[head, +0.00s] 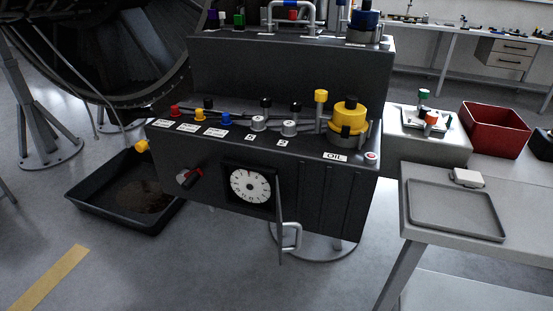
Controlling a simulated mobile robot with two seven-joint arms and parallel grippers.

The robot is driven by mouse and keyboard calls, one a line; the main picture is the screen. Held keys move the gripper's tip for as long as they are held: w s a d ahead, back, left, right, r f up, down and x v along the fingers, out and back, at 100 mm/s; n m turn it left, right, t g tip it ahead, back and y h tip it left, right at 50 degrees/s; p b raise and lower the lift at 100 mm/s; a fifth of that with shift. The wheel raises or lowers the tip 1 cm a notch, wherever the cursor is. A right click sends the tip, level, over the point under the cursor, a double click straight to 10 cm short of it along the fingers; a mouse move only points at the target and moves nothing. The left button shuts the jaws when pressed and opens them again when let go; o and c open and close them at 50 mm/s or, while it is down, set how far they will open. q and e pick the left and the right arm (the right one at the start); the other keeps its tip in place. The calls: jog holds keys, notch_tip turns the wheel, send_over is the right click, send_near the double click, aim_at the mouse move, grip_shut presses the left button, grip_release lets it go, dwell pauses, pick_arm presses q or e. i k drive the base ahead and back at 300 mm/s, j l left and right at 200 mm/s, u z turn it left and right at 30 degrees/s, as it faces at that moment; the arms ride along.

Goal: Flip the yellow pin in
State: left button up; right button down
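A dark equipment box (310,185) stands in the middle of the head view. A yellow-headed upright pin (321,97) stands on its top ledge, just left of a large yellow cap (348,118) behind the OIL label. Another yellow knob (142,146) sticks out at the box's left end. I cannot tell from the picture which yellow part is the task's pin. Neither of my grippers is in view, and nothing is touching these parts.
A white dial (250,186) sits behind an open door (279,215) that juts forward. A black drip tray (90,205) lies on the floor at left. A grey table (425,255) with a tray stands at right.

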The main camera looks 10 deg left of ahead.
aim_at(141, 146)
jog(key=k+l+u, duration=0.1)
jog(key=u, duration=1.25)
